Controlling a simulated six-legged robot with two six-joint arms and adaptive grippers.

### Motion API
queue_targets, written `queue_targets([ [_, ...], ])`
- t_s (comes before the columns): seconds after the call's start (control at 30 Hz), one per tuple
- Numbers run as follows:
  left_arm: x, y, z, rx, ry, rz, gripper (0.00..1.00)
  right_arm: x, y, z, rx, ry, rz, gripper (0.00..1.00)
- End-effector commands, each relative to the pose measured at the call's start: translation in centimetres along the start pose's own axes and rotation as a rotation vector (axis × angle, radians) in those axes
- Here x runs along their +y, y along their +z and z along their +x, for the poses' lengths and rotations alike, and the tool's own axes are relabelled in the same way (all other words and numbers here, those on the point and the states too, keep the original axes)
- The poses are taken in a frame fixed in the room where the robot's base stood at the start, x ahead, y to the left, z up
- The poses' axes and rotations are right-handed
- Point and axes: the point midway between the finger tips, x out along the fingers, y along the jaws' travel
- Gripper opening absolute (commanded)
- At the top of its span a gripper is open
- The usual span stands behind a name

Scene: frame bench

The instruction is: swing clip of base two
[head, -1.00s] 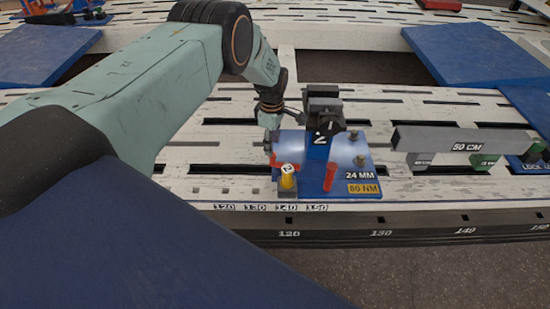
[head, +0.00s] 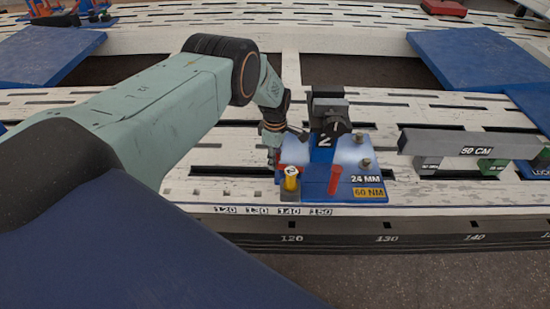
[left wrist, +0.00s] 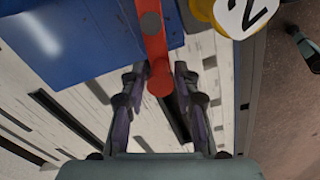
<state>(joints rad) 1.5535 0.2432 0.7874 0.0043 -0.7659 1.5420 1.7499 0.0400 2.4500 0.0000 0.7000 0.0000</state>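Base two (head: 313,188) is a blue block marked 2 on the slatted bench, with a dark clamp head (head: 328,110) on top. Its red clip (head: 279,174) shows at the base's left edge, partly hidden by my arm. In the left wrist view the clip is a red bar (left wrist: 154,45) with a rounded end. My left gripper (head: 273,158) is at the left side of the base. In the left wrist view its two fingers (left wrist: 158,75) stand open on either side of the bar's end, with gaps visible. My right gripper is not in view.
A yellow knob marked 2 (head: 290,182) stands close beside the clip. A red pin (head: 335,180) is on the base's front. A grey 50 CM bar (head: 465,146) lies to the right. Blue panels (head: 475,60) lie farther back. The bench's front edge is near.

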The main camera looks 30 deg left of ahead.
Motion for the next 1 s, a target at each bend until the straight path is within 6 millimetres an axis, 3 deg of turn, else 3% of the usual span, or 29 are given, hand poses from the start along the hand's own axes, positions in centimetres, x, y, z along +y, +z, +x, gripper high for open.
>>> queue_targets([
  [0.33, 0.0, 0.0, 0.0, 0.0, 0.0, 0.0, 0.0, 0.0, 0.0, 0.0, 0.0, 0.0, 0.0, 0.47],
  [0.67, 0.1, 0.0, 0.1, 0.0, 0.0, 0.023, 0.0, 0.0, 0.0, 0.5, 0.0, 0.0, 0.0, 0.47],
  [1.0, 1.2, 0.0, 0.4, -0.002, 0.001, 0.225, 0.0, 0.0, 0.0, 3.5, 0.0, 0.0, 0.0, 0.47],
])
